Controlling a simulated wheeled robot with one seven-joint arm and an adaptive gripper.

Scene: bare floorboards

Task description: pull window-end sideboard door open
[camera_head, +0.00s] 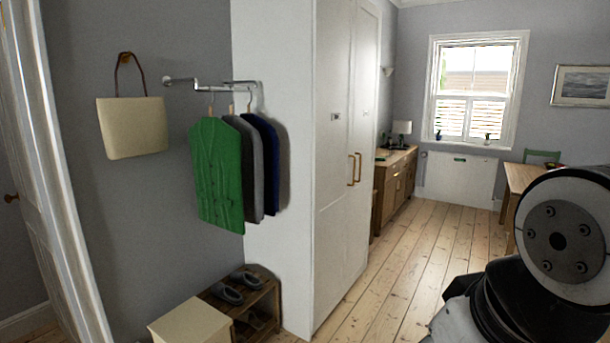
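The wooden sideboard (391,198) stands against the left wall beyond the tall white wardrobe, with its far end towards the window (471,92). Its front faces right and is seen at a steep angle. Its doors and drawers look shut, but the window-end door is small and hard to make out. My gripper is not in view; only part of my arm shows at the lower right, far from the sideboard.
The white wardrobe (343,150) with brass handles stands in the middle left. A shoe rack (258,300) and a cream box (190,322) are at the lower left. A wooden table (523,178) and green chair (541,156) are at the right. The floorboards (425,240) between are clear.

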